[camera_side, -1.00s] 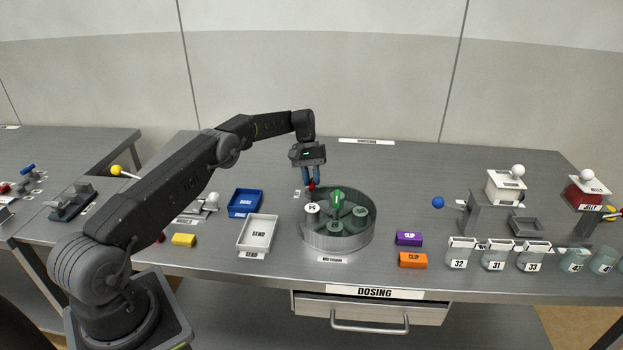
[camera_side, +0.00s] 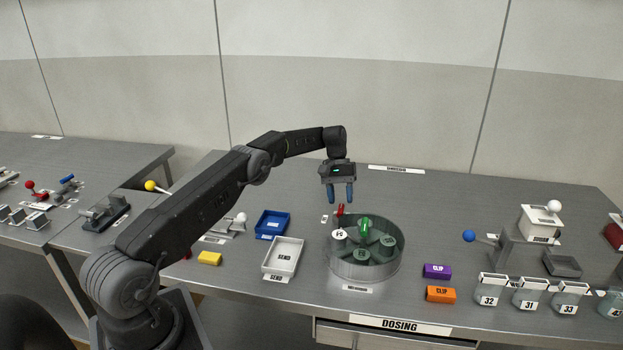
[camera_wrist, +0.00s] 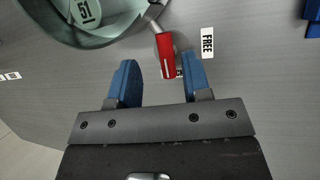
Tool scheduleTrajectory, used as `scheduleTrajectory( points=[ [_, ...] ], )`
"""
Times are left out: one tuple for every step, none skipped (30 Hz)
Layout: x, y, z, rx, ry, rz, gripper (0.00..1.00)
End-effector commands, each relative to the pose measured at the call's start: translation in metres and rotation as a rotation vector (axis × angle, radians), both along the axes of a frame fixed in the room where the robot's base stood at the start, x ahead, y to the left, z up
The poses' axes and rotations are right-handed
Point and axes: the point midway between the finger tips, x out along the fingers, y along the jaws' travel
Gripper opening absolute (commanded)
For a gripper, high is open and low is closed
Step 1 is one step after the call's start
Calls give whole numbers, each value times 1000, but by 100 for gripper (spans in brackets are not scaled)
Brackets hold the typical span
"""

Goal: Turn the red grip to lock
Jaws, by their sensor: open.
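The red grip (camera_wrist: 166,56) is a short red handle on a metal rod at the rim of the round grey drum (camera_side: 365,272). In the side view the red grip (camera_side: 340,210) stands at the drum's back left. My gripper (camera_side: 341,197) is open and empty just above it, fingers pointing down. In the wrist view the grip's free end lies between the two blue fingers of my gripper (camera_wrist: 158,66), with gaps on both sides. A FREE label (camera_wrist: 207,42) lies to its right. A second label (camera_wrist: 179,72) is partly hidden behind the grip.
A blue tray (camera_side: 272,224) and a white SEND tray (camera_side: 283,256) stand left of the drum. A purple block (camera_side: 437,271) and an orange block (camera_side: 441,294) lie to its right. The table behind the drum is mostly clear.

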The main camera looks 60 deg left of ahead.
Motion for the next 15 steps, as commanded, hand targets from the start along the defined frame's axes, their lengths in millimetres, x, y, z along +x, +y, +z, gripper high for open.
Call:
scheduleTrajectory(
  points=[
    [1, 0, 13, 2, -5, 0, 44],
    [-2, 3, 16, 1, -2, 2, 44],
    [-7, 7, 18, 0, 0, 3, 44],
    [-10, 10, 20, 0, 1, 3, 44],
    [-13, 12, 23, 0, 0, 2, 44],
    [-17, 15, 25, 0, -1, 2, 44],
    [-20, 17, 28, 0, -1, 2, 44],
    [-25, 23, 32, 0, -1, 4, 44],
    [-31, 28, 37, 1, 0, 4, 44],
    [-36, 32, 41, 1, -1, 3, 44],
    [-41, 36, 44, 2, -2, 4, 44],
    [-46, 42, 49, 2, -2, 4, 44],
    [-51, 45, 52, 1, -2, 4, 44],
    [-55, 49, 55, 1, -2, 4, 44],
    [-60, 54, 60, 1, -2, 4, 44]
  ],
)
